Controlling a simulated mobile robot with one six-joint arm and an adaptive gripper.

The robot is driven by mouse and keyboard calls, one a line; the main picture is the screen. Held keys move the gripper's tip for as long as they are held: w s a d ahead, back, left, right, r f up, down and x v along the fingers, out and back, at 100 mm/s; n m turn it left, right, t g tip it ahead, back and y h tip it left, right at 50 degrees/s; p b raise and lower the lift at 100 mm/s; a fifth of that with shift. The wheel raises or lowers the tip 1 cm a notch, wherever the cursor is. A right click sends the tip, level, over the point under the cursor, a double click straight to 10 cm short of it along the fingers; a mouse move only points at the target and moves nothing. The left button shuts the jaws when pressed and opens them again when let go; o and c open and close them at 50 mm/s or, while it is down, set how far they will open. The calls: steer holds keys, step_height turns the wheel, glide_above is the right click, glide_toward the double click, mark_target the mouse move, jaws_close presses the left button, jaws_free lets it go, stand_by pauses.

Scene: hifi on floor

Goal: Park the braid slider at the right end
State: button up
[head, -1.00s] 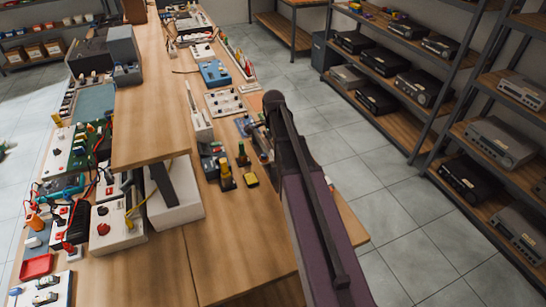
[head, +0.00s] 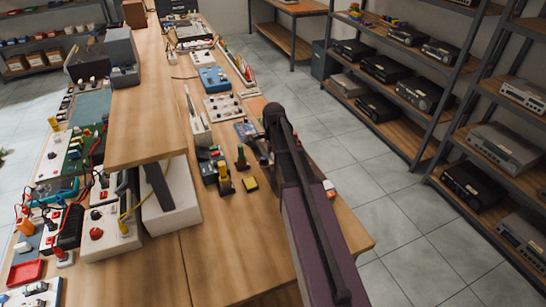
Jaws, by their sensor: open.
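My purple and black arm (head: 310,225) reaches over the right side of the wooden workbench (head: 225,262). Its dark joint (head: 275,112) is uppermost in the head view. My gripper's jaws do not show; the arm hides the bench behind it. I cannot pick out the braid slider for certain.
Left of the arm stand yellow-and-black posts (head: 224,178), a small yellow block (head: 250,184) and a dark device (head: 209,165). A raised wooden shelf (head: 145,110) overhangs the bench. The near bench top is clear. Equipment racks (head: 425,165) stand at right beyond open floor.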

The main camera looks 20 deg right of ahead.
steer(key=c, duration=1.3)
steer(key=w, duration=2)
steer(key=shift+c, duration=0.2)
steer(key=shift+w, duration=0.1)
steer(key=o, duration=1.3)
steer(key=shift+o, duration=0.2)
